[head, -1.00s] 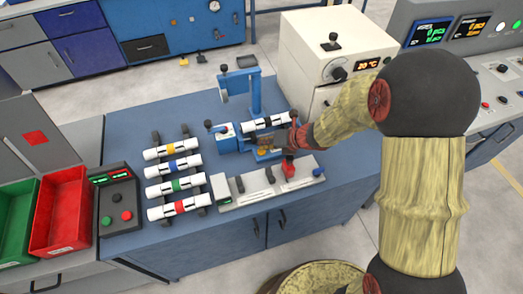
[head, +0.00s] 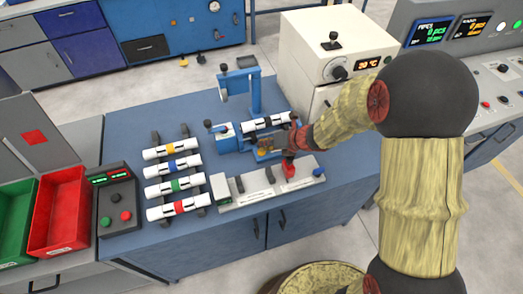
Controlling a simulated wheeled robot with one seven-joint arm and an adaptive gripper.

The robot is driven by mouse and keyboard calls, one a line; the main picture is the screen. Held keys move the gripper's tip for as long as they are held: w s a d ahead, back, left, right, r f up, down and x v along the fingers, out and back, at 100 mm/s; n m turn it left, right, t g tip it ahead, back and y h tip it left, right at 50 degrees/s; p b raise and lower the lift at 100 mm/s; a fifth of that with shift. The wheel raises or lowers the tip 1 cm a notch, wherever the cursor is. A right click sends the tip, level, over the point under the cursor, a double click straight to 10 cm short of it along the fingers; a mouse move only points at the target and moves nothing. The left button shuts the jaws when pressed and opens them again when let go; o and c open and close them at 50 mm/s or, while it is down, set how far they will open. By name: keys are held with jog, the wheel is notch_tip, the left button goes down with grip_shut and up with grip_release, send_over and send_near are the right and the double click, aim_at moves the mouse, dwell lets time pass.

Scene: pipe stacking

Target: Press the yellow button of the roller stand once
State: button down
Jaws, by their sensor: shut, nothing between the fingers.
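The blue roller stand (head: 229,142) is on the blue workbench, with a white pipe with a black band (head: 267,123) lying on its rollers. The yellow button (head: 264,152) shows small at the front of the stand. My gripper (head: 266,143) is shut and empty, low at the stand in front of the pipe, right by the button. The fingertips are small and dark here, and I cannot tell whether they touch the button.
A rack with several banded white pipes (head: 174,164) is left of the stand. A grey fixture with a red clamp (head: 289,168) lies close in front of my gripper. A cream oven (head: 335,50) stands behind right. The bench's left back is clear.

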jog(key=shift+r, duration=0.1)
jog(key=shift+r+p, duration=0.8)
jog(key=shift+p, duration=0.1)
notch_tip(320, 180, up, 5)
jog(key=p, duration=0.4)
jog(key=shift+p, duration=0.35)
jog(key=shift+f, duration=0.1)
dwell(0.4)
